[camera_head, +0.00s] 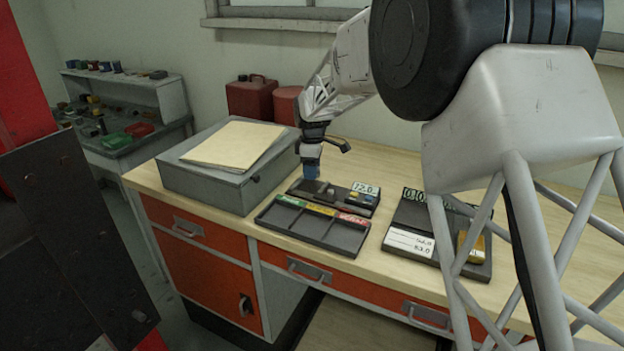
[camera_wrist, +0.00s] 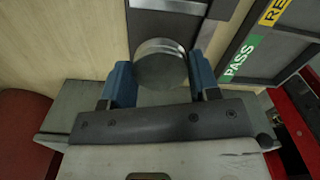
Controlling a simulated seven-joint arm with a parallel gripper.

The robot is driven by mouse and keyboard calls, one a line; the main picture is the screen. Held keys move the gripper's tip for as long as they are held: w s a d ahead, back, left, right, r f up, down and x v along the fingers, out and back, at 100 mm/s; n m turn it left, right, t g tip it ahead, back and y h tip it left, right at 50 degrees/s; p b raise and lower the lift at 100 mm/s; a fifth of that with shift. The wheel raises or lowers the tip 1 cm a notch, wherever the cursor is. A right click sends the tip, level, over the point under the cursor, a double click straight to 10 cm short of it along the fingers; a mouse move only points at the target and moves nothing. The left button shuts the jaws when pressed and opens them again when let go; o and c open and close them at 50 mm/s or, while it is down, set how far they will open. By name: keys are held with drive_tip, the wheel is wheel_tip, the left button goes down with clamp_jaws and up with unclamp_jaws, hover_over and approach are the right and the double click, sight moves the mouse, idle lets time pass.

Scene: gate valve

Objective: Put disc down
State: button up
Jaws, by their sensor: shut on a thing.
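A round metal disc (camera_wrist: 161,62) sits between the two blue fingers of my gripper (camera_wrist: 161,80) in the wrist view. The fingers are shut on its sides. In the head view my gripper (camera_head: 311,173) points down over the left end of a dark gauge (camera_head: 362,202) with a display that seems to read 12.0. I cannot tell whether the disc touches the gauge. The disc is not clear in the head view. In front is a dark sorting tray (camera_head: 310,226) with green, yellow and red labels. Its PASS label (camera_wrist: 240,60) shows in the wrist view.
A grey box (camera_head: 215,187) with a tan folder (camera_head: 233,145) on top stands left of my gripper. A second dark device (camera_head: 437,220) with a display and a white card (camera_head: 408,243) sits at right. Red containers (camera_head: 252,98) stand behind. Bare bench lies between the tray and that device.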

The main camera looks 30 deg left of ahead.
sight(312, 187)
drive_tip(key=shift+f, duration=1.95)
drive_tip(key=shift+f, duration=0.15)
drive_tip(key=o, duration=1.1)
wheel_tip(312, 187, up, 12)
drive_tip(key=shift+r, duration=0.15)
